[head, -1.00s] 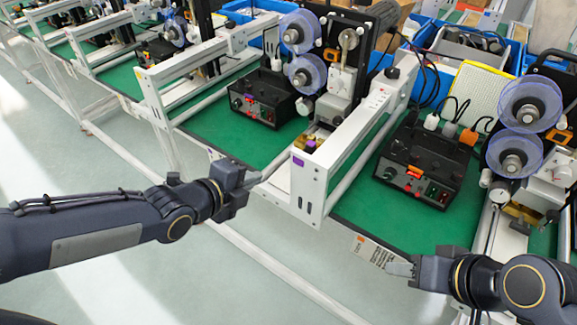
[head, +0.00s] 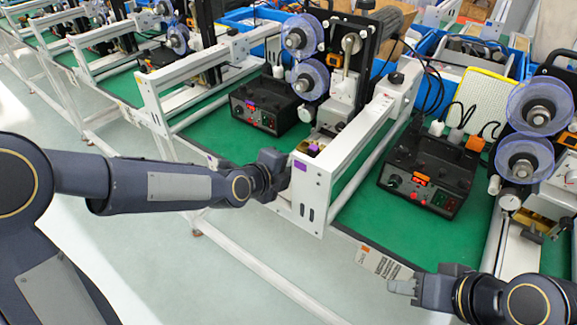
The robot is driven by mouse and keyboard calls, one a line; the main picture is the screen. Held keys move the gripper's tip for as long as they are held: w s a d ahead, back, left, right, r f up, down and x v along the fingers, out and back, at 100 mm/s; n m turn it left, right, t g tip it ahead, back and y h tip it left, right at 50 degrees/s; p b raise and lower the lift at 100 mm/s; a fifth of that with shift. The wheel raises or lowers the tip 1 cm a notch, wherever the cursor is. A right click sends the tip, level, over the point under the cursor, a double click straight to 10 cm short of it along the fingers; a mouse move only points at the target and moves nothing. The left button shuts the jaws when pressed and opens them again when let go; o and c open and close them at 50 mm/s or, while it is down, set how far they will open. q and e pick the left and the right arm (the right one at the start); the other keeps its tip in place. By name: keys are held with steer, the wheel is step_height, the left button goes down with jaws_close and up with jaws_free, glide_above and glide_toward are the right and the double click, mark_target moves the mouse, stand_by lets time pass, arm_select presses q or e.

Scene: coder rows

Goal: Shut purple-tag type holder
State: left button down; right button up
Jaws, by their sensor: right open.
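A small brass-coloured type holder with a purple tag (head: 314,149) sits low in the coder, behind the near end of a white frame. Whether it is open or shut is too small to tell. The frame's near end carries a purple square (head: 299,167). My left gripper (head: 281,172) is just left of this frame end, close to it. Its fingers are not clear, and I cannot tell whether it touches the frame.
A black control box (head: 428,172) stands on the green mat (head: 370,212) right of the frame, another (head: 265,106) to the left. Purple reels (head: 308,80) rise behind the holder. The aisle floor is clear.

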arm_select(q)
steer(key=shift+w, duration=0.1)
steer(key=shift+w+d, duration=0.65)
steer(key=shift+w, duration=0.15)
steer(key=shift+w+d, duration=0.6)
steer(key=shift+w, duration=0.2)
